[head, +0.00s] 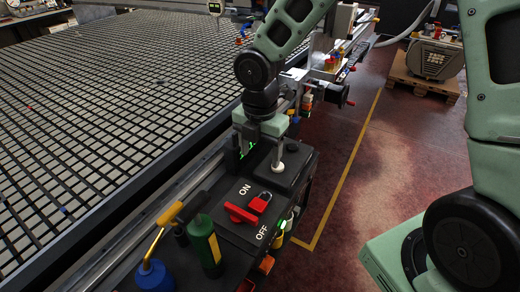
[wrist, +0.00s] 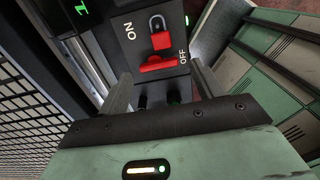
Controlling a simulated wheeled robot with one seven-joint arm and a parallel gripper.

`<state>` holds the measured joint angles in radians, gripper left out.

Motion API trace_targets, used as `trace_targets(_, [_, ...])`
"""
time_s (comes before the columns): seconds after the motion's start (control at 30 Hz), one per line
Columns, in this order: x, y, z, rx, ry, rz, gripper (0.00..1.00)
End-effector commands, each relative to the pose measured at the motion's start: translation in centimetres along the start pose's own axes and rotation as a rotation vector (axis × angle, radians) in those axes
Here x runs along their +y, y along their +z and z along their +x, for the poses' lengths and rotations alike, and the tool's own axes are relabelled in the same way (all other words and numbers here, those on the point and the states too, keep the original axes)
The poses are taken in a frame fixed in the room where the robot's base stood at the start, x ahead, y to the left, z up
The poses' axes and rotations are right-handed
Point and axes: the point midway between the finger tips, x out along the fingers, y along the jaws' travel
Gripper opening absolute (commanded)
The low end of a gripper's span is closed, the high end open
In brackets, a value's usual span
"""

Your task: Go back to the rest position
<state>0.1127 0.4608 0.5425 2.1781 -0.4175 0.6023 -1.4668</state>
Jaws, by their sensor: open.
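My gripper (head: 259,146) is at the control box beside the grid table, with its fingers pointing down near the box's far part. In the wrist view, my gripper (wrist: 158,92) has its two fingers wide apart with nothing between them. The red switch handle (head: 240,213) lies on the box between the ON and OFF marks, apart from my gripper. It also shows in the wrist view (wrist: 160,63), beyond the fingertips. A red padlock (head: 260,202) sits next to the handle and shows in the wrist view (wrist: 160,38).
The black grid table (head: 110,85) fills the left side. A green bottle (head: 204,245) and a blue oil can (head: 154,276) stand on the near ledge. Open red floor (head: 390,170) lies to the right. A machine on a pallet (head: 425,82) stands at the back right.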

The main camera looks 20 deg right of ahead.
Motion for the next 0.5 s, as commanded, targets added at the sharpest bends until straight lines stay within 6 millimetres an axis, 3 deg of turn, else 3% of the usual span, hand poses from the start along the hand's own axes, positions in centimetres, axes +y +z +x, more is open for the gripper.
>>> trace_targets(0.33, [-0.2,-0.4,-0.3,-0.002,0.000,0.024,0.67])
trace_targets(0.5, [-2.1,-4.0,-2.4,-0.014,-0.004,0.275,0.67])
